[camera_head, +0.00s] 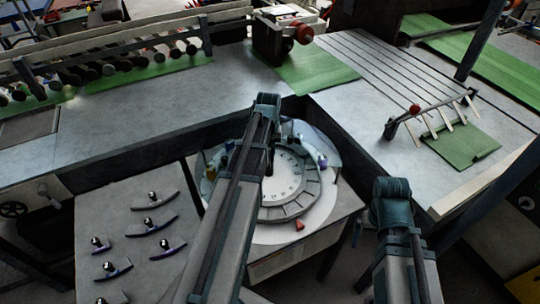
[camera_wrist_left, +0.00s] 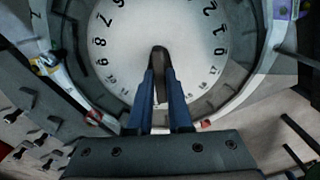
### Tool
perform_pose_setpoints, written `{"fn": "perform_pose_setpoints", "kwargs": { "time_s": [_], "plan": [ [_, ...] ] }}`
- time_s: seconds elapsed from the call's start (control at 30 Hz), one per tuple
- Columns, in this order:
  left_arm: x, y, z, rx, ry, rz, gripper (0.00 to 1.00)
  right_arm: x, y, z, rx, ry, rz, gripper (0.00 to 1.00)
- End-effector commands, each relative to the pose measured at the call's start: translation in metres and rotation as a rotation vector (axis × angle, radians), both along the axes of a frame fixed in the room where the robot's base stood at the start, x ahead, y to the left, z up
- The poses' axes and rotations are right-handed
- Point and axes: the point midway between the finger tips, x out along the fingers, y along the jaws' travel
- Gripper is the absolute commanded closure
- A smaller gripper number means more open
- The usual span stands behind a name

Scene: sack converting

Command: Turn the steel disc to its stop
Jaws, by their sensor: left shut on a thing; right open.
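The steel disc (camera_head: 287,178), with numbers around its face, lies flat inside a ring of grey segments on the round table plate. It fills much of the left wrist view (camera_wrist_left: 120,65). My left gripper (camera_wrist_left: 160,76) is over the disc with its two blue fingers shut on a dark upright handle (camera_wrist_left: 160,58) near the disc's middle. In the head view my left arm covers this gripper and part of the disc. A red marker (camera_head: 299,225) sits at the ring's near edge. My right arm is at the right, but its gripper is not visible.
Several curved pieces with knobs (camera_head: 151,226) lie on the grey table left of the disc. A long grey bench (camera_head: 120,125) runs behind. A rack of thin bars (camera_head: 430,118) stands over green sheets at right.

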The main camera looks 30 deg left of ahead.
Motion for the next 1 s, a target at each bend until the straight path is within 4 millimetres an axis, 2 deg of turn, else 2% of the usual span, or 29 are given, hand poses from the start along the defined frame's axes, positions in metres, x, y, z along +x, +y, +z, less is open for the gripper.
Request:
{"fn": "perform_pose_setpoints", "kwargs": {
  "time_s": [0.5,0.53,0.7,1.0],
  "plan": [
    [-0.0006,0.0011,0.0000,0.001,0.000,-0.006,1.00,0.0000,0.0000,0.0000,0.000,0.000,0.000,0.00],
    [-0.0006,0.0011,0.0000,0.001,0.000,-0.006,0.81,0.0000,0.0000,0.0000,0.000,0.000,0.000,0.00],
    [-0.0005,0.0010,0.0000,0.000,0.000,-0.006,0.53,0.0000,0.0000,0.0000,0.000,0.000,0.000,0.00],
    [-0.0004,0.0008,0.0005,0.000,0.000,-0.006,0.53,0.0000,-0.0001,0.0005,0.000,0.000,0.000,0.00]
  ]
}}
